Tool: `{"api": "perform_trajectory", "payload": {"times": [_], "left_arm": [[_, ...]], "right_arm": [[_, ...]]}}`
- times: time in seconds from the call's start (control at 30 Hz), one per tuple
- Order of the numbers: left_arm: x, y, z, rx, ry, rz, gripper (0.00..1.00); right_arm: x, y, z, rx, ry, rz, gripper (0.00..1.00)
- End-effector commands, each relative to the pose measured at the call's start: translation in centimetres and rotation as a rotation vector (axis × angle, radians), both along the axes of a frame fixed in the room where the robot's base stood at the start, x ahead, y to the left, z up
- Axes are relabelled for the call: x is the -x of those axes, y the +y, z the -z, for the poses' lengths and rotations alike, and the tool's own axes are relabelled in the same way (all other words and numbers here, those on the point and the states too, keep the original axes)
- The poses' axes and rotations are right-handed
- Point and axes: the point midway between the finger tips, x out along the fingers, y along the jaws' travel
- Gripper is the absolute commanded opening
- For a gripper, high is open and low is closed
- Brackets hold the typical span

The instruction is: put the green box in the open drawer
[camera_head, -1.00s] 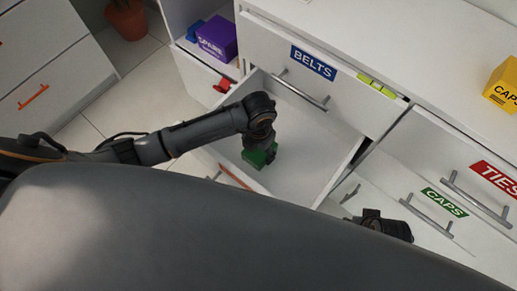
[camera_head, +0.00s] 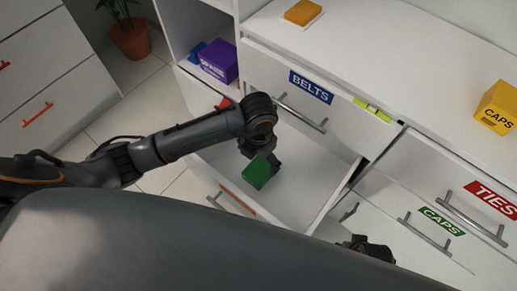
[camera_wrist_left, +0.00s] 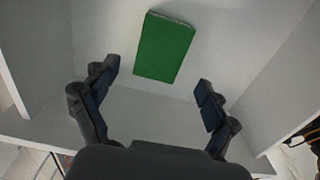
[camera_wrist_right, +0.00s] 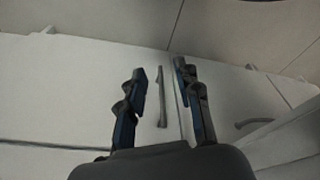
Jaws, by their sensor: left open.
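The green box (camera_head: 257,173) lies on the floor of the open drawer (camera_head: 303,205), which stands below the BELTS drawer. In the left wrist view the green box (camera_wrist_left: 165,48) lies on the white drawer floor ahead of the fingertips, with bare floor between. My left gripper (camera_head: 272,160) is over the drawer beside the box, open and empty, its fingers apart. My right gripper (camera_head: 367,250) is low at the front, partly hidden by my body. In the right wrist view its fingers (camera_wrist_right: 160,82) are apart, with a metal handle visible beyond them.
The BELTS drawer front (camera_head: 340,115) overhangs the back of the open drawer. A purple box (camera_head: 218,62) sits in the cubby to the left. A yellow CAPS box (camera_head: 497,107) and an orange box (camera_head: 303,12) sit on top. Shut TIES and CAPS drawers are right.

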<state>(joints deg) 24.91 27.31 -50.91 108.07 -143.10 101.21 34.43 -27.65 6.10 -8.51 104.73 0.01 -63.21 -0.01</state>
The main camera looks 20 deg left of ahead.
Motion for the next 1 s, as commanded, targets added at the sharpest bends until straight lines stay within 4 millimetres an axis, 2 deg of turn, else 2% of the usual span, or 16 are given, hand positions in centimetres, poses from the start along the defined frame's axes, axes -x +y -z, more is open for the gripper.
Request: {"api": "perform_trajectory", "payload": {"times": [0.03, 0.1, 0.3, 0.9, 1.0], "left_arm": [[-0.1, 0.0, -1.3, 0.000, -0.002, 0.000, 0.86], [-0.1, 0.0, -2.4, 0.000, -0.002, 0.002, 0.86], [0.0, 0.0, -4.2, 0.000, 0.001, 0.000, 0.86], [0.0, 0.0, -4.4, 0.000, 0.001, -0.001, 0.86], [0.0, 0.0, -5.3, 0.000, 0.001, -0.001, 0.86]], "right_arm": [[0.2, 0.0, 0.5, 0.000, 0.005, 0.000, 0.34], [0.4, 0.0, 1.3, 0.001, 0.009, -0.001, 0.34], [0.8, -0.1, 2.6, 0.001, 0.015, -0.002, 0.34], [0.9, -0.1, 2.8, 0.001, 0.015, -0.002, 0.34], [1.1, -0.1, 2.6, 0.001, 0.019, -0.003, 0.34]]}}
